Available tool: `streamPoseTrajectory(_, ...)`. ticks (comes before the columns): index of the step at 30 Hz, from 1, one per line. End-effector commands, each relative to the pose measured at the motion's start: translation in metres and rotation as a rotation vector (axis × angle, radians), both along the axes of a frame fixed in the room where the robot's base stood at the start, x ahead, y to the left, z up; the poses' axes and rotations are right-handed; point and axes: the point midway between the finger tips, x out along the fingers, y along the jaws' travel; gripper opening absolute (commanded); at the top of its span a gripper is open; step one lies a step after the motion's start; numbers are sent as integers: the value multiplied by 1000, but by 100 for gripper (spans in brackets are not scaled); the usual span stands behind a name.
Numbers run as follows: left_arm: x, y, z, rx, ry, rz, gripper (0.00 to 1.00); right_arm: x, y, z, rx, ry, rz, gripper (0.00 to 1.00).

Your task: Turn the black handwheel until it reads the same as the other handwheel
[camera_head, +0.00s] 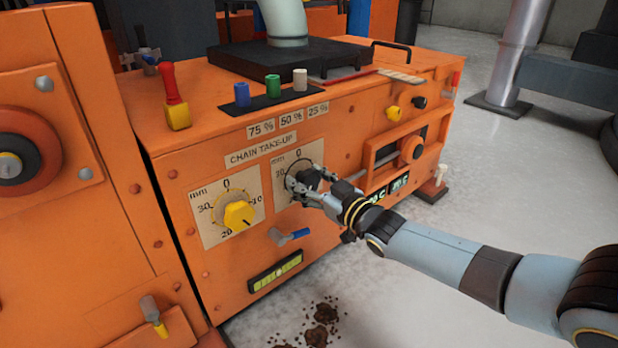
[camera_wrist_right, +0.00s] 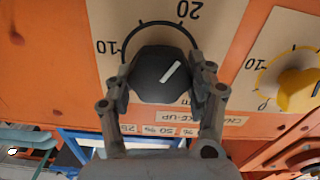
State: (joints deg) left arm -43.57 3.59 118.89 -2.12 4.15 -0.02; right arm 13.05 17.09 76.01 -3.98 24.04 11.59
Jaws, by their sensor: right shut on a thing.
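The black handwheel (camera_head: 309,178) sits on the right dial plate of the orange housing. My right gripper (camera_head: 305,186) is shut on it, with a finger on each side of the knob; this also shows in the right wrist view (camera_wrist_right: 160,78). There the knob's white mark points up and right, a little to the right of the 20; the 10 is at the left. The yellow handwheel (camera_head: 239,215) is on the left dial plate, its dark mark pointing lower right, between 10 and 20. It shows partly in the wrist view (camera_wrist_right: 298,92). My left gripper is not in view.
A blue-handled lever (camera_head: 290,235) and a level gauge (camera_head: 275,271) are below the dials. A "CHAIN TAKE-UP" label (camera_head: 260,150) is above. Blue, green and white pegs stand on a black strip (camera_head: 270,95). Dark clumps (camera_head: 320,325) lie on the floor.

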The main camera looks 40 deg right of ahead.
Motion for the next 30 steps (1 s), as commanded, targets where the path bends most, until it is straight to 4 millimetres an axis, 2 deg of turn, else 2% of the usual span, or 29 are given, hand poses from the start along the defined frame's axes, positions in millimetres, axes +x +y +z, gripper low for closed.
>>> streamPoseTrajectory(1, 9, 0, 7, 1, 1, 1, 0, 0, 1, 2, -35, -3, -1, 23)
streamPoseTrajectory(11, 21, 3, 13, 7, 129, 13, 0, 0, 2, 1, -340, -26, 0, 23)
streamPoseTrajectory(21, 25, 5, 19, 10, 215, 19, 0, -1, 4, -2, -653, -50, -1, 23)
streamPoseTrajectory(30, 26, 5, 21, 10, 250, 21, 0, -1, 5, -3, -865, -67, 0, 23)
